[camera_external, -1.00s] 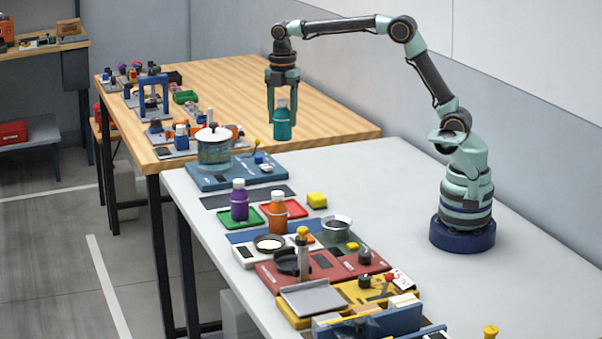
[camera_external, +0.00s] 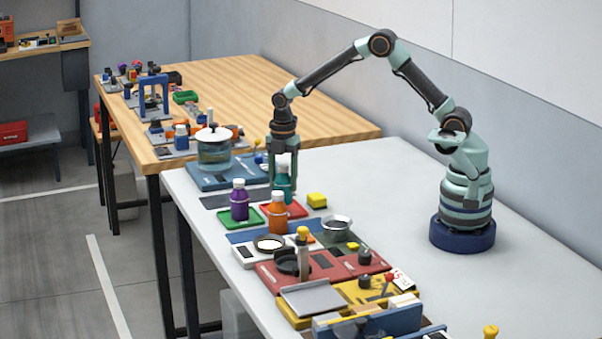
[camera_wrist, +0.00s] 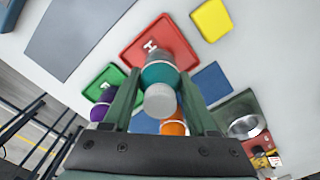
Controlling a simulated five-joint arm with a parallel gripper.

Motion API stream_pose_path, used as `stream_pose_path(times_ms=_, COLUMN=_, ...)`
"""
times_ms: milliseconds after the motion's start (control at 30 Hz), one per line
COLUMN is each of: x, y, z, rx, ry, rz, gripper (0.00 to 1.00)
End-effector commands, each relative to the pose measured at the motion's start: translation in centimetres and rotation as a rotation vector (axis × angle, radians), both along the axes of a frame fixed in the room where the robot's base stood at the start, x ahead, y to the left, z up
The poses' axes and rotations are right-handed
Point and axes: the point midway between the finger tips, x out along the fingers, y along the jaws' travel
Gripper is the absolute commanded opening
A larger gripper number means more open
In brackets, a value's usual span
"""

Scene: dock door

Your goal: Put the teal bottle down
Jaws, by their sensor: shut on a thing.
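My gripper (camera_external: 284,190) points straight down and is shut on the teal bottle (camera_external: 283,182), which is upright between the two fingers. In the wrist view the teal bottle (camera_wrist: 160,74) shows its pale cap towards me and lies in line with the red tray (camera_wrist: 137,50), which carries a white mark. The red tray (camera_external: 297,210) also shows in the external view, just below the bottle. The orange bottle (camera_external: 278,216) stands in front and hides part of this spot. I cannot tell whether the teal bottle touches the tray.
The purple bottle (camera_external: 239,204) stands on the green tray (camera_external: 226,217) to the left. A yellow block (camera_external: 317,200) lies close on the right. A lidded glass pot (camera_external: 214,154) stands behind left. The white table (camera_external: 390,215) is clear towards my base.

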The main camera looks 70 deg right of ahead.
Motion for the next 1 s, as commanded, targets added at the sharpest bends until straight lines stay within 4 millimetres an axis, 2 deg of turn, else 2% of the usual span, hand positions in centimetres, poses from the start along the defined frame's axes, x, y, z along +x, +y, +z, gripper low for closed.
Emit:
stream_pose_path(times_ms=33, x=0.0, y=0.0, z=-0.8, rx=0.0, ry=0.002, rz=0.0, gripper=0.0)
stream_pose_path(times_ms=167, x=0.0, y=0.0, z=-2.0, rx=0.0, ry=0.0, rz=0.0, gripper=0.0)
stream_pose_path(times_ms=533, x=0.0, y=0.0, z=-2.3, rx=0.0, ry=-0.001, rz=0.0, gripper=0.0)
stream_pose_path(times_ms=567, x=0.0, y=0.0, z=-2.4, rx=0.0, ry=0.0, rz=0.0, gripper=0.62)
stream_pose_path(times_ms=600, x=0.0, y=0.0, z=-2.4, rx=0.0, ry=0.0, rz=0.0, gripper=0.77)
stream_pose_path(times_ms=633, x=0.0, y=0.0, z=-2.4, rx=0.0, ry=0.0, rz=0.0, gripper=0.88)
stream_pose_path(times_ms=1000, x=0.0, y=0.0, z=-2.1, rx=0.0, ry=-0.001, rz=0.0, gripper=0.88)
